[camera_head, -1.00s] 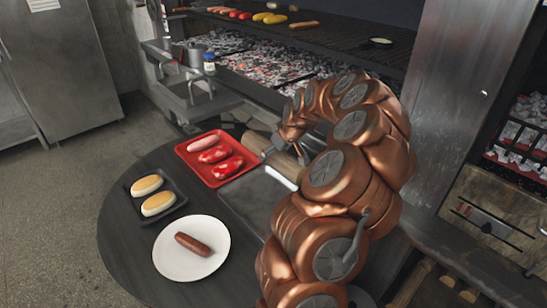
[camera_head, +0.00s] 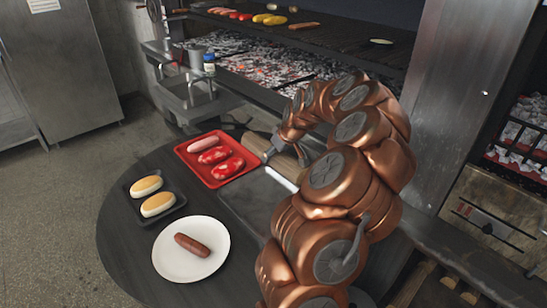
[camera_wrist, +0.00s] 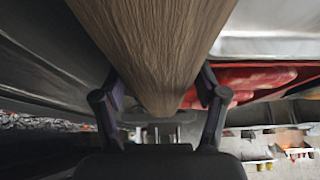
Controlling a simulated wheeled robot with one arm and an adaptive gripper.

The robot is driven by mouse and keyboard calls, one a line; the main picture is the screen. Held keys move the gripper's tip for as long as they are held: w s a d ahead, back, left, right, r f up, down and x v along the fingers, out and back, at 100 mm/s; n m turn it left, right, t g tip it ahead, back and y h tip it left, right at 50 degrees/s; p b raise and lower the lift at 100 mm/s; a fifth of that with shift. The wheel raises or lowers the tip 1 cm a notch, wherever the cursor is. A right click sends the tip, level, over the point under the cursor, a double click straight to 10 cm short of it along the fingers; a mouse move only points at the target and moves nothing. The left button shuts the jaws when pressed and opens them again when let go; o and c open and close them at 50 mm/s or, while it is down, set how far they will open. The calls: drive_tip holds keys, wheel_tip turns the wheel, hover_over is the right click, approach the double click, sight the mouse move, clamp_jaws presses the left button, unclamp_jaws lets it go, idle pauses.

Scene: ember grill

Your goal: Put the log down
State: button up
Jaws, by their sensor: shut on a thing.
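The log (camera_wrist: 150,40) is brown wood with visible grain and fills the upper middle of the wrist view. My gripper (camera_wrist: 160,105) has one finger on each side of it and is shut on it. In the head view, part of the log (camera_head: 284,148) shows at my gripper, just right of the red tray and near the grill's front edge. My arm and gripper hide the rest of it. I cannot tell whether the log touches the surface below.
A red tray (camera_head: 183,149) with sausage and meat, a black tray (camera_head: 130,186) with buns and a white plate (camera_head: 180,268) with a sausage stand on the dark round table (camera_head: 115,235). Glowing coals (camera_head: 270,68) lie beyond, under a grill rack with food.

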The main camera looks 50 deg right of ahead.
drive_tip(key=c, duration=1.1)
drive_tip(key=shift+r, duration=0.1)
drive_tip(key=shift+r+p, duration=0.3)
drive_tip(key=shift+p, duration=0.35)
drive_tip(key=shift+r+b, duration=0.2)
drive_tip(key=shift+b, duration=0.1)
wheel_tip(320, 180, up, 2)
drive_tip(key=shift+r, duration=0.2)
drive_tip(key=shift+a+r+b, duration=0.1)
drive_tip(key=shift+r+b, duration=0.15)
drive_tip(key=shift+b, duration=0.05)
drive_tip(key=s+a+b, duration=0.1)
drive_tip(key=s+a, duration=0.2)
drive_tip(key=s, duration=0.1)
drive_tip(key=s+a+r+b, duration=0.1)
drive_tip(key=s+a, duration=0.2)
drive_tip(key=s, duration=0.1)
drive_tip(key=s+a+b, duration=0.1)
drive_tip(key=s+a, duration=0.3)
drive_tip(key=shift+s+r, duration=0.1)
drive_tip(key=shift+r, duration=0.15)
